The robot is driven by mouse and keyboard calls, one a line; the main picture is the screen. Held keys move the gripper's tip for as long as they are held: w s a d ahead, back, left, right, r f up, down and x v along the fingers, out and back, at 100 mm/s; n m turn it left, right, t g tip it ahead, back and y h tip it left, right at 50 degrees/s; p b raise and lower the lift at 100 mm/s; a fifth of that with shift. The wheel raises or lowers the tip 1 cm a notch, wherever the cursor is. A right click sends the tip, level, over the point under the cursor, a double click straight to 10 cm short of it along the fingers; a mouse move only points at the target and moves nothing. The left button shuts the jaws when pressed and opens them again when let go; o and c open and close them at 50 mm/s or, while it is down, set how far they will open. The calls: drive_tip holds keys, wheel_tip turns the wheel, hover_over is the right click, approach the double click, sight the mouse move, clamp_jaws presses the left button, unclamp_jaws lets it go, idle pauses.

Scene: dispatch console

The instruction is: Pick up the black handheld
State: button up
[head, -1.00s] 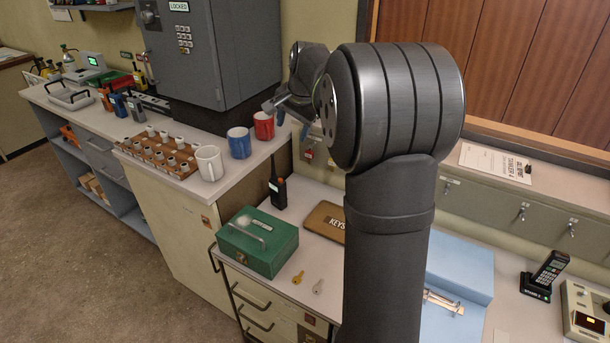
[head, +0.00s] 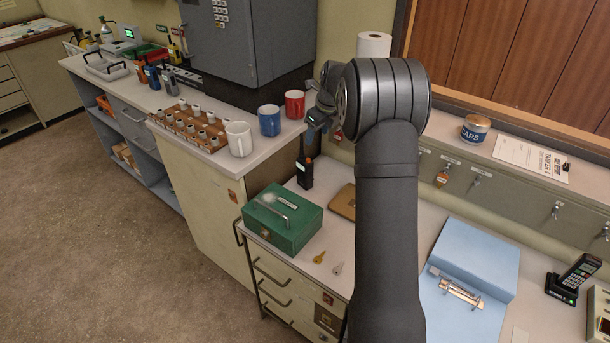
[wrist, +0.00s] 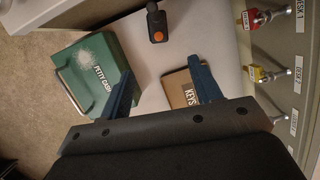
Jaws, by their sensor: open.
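The black handheld (head: 304,168) is a radio with a stub antenna. It stands upright on the lower desk, behind the green petty cash box (head: 282,221). In the head view my gripper (head: 320,112) is above and to the right of the handheld, partly hidden by my arm.
The brown keys case (head: 342,202) lies right of the handheld; two small keys (head: 327,262) lie in front. Red (head: 295,104) and blue (head: 269,120) mugs stand on the raised counter at left. Hooks with tagged keys (wrist: 262,72) line the wall. A blue binder (head: 473,258) lies at right.

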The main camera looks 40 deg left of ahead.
sight(309, 159)
drive_tip(key=shift+m, duration=0.8)
drive_tip(key=x, duration=1.2)
drive_tip(key=shift+w+f, duration=0.1)
drive_tip(key=shift+a+x, duration=0.15)
drive_tip(key=shift+x, duration=1.45)
drive_tip(key=shift+a+x, duration=0.1)
drive_tip(key=shift+x, duration=1.5)
clamp_jaws()
